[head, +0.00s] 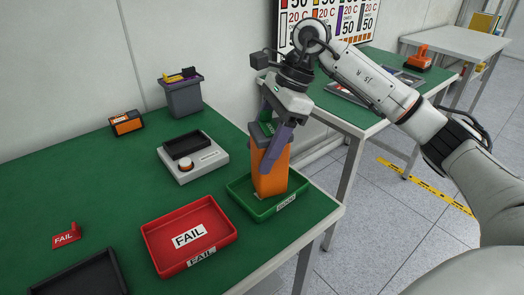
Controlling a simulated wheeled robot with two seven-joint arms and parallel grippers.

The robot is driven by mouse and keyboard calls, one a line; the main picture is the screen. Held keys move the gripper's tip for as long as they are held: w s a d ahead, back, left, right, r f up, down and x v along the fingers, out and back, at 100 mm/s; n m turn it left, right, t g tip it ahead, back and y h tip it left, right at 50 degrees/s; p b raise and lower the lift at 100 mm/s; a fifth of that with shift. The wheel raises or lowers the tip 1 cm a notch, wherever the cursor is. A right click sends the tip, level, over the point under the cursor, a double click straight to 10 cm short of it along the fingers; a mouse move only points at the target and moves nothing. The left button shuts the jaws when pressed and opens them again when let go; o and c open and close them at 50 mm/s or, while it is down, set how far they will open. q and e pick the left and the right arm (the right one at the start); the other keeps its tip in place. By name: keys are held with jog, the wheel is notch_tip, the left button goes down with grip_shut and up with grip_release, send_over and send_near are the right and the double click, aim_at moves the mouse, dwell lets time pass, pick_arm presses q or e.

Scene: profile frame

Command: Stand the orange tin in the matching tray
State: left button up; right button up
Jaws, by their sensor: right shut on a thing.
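The orange tin (270,175), with a dark grey top, stands about upright inside the outline of the green tray (240,203) at the table's right corner. The tray's front label seems to read GOOD. My right gripper (268,142) comes from above and is shut on the tin's upper part, its purple finger across the near side. The tin's lower end is within the tray's rim; I cannot tell whether it rests on the tray floor. The red tray (168,227), labelled FAIL, is empty to the left. My left gripper is not in view.
A grey scale-like device (207,163) with a black tray on top stands behind. Further back are a grey bin (184,98) and an orange-black block (126,123). A red FAIL marker (67,236) and a black tray (85,277) are at left. The wall runs behind.

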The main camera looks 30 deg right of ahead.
jog(key=shift+f, duration=0.45)
jog(key=shift+f, duration=0.15)
jog(key=o, duration=1.1)
jog(key=shift+r, duration=0.35)
jog(key=p+v, duration=0.1)
jog(key=v, duration=1)
jog(key=shift+d+r, duration=0.1)
jog(key=shift+r, duration=0.1)
jog(key=shift+d+r, duration=0.1)
jog(key=shift+r, duration=0.05)
